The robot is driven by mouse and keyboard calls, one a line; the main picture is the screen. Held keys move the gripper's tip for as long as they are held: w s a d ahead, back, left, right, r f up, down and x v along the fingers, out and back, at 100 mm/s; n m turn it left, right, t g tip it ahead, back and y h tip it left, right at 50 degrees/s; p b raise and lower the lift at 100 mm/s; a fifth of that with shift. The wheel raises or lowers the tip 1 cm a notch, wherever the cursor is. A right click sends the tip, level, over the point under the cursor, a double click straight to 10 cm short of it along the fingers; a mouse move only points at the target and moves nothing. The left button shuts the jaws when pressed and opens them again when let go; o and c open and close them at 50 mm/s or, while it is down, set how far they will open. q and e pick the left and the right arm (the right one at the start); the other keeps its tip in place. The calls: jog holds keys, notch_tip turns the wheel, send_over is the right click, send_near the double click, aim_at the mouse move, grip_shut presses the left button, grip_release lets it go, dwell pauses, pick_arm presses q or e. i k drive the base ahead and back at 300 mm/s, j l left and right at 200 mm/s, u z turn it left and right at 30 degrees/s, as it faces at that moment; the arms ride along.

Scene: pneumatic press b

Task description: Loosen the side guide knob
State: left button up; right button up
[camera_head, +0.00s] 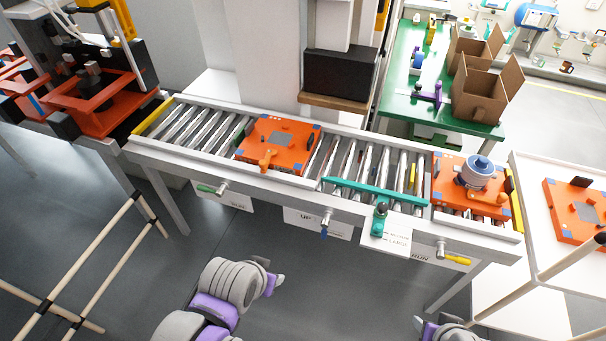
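The teal side guide bar (362,192) runs along the rollers on the right half of the conveyor. A dark teal knob (380,209) stands at the conveyor's front edge below the bar, beside a white label plate (391,238) reading "LARGE". My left gripper (274,276) is at the bottom centre, in front of and below the conveyor, left of the knob and well apart from it. My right gripper (420,326) is at the bottom edge, mostly cut off, below and right of the knob. Neither gripper touches the knob; their fingers are too small or hidden to judge.
An orange fixture (279,145) sits on the rollers at centre; another orange fixture (457,179) with a grey-blue round part (480,172) is at right. Small levers (325,219) with hanging labels line the conveyor's front. A white side table (547,262) stands at right. Tan rails cross the lower left.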

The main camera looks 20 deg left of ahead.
aim_at(381, 208)
jog(key=i+j, duration=0.15)
jog(key=j, duration=0.2)
jog(key=i+j, duration=0.15)
jog(key=j, duration=0.15)
jog(key=i+j+z, duration=0.1)
jog(key=j, duration=0.25)
jog(key=i+j, duration=0.25)
